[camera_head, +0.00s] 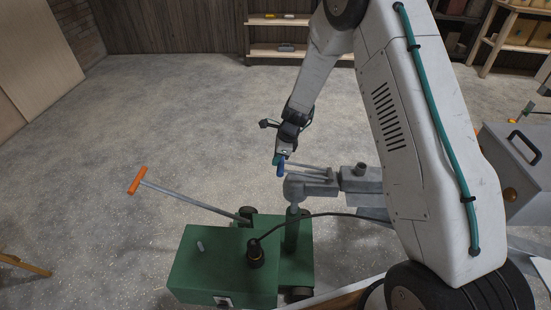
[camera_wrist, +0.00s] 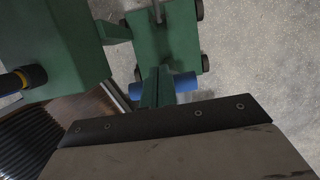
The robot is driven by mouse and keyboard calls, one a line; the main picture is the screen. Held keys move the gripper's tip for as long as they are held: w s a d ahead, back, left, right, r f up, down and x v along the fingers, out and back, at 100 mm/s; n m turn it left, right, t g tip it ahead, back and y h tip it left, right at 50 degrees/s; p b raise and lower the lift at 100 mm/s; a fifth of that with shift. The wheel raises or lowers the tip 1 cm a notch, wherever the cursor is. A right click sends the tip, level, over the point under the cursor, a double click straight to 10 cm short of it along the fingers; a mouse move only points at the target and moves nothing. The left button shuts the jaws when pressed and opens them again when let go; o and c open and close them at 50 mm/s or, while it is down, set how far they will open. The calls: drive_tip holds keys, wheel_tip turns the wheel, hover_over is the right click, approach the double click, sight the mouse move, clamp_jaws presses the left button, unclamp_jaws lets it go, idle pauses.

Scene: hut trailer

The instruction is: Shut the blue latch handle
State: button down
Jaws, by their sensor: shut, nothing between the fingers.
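The blue latch handle (camera_head: 281,168) shows as a short, roughly upright blue piece in the head view, at the left end of the grey coupling (camera_head: 313,188). My gripper (camera_head: 283,156) is right at its top, shut and empty. In that view I cannot tell touching from a small gap. In the wrist view the blue handle (camera_wrist: 185,84) lies crosswise, with blue showing on both sides of narrow upright parts that hide its middle. The dark-edged panel along the bottom covers what lies below it.
A green wheeled mover (camera_head: 215,270) stands under the coupling, with an orange-gripped pull bar (camera_head: 185,195) reaching left. A black cable (camera_head: 320,214) runs from its black plug to the right. A grey box (camera_head: 515,160) is at right.

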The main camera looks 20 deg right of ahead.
drive_tip(key=shift+r, duration=0.1)
wheel_tip(320, 180, up, 14)
drive_tip(key=a, duration=0.2)
drive_tip(key=shift+w+a+f, duration=0.2)
drive_tip(key=shift+w+a, duration=0.1)
drive_tip(key=shift+w, duration=0.15)
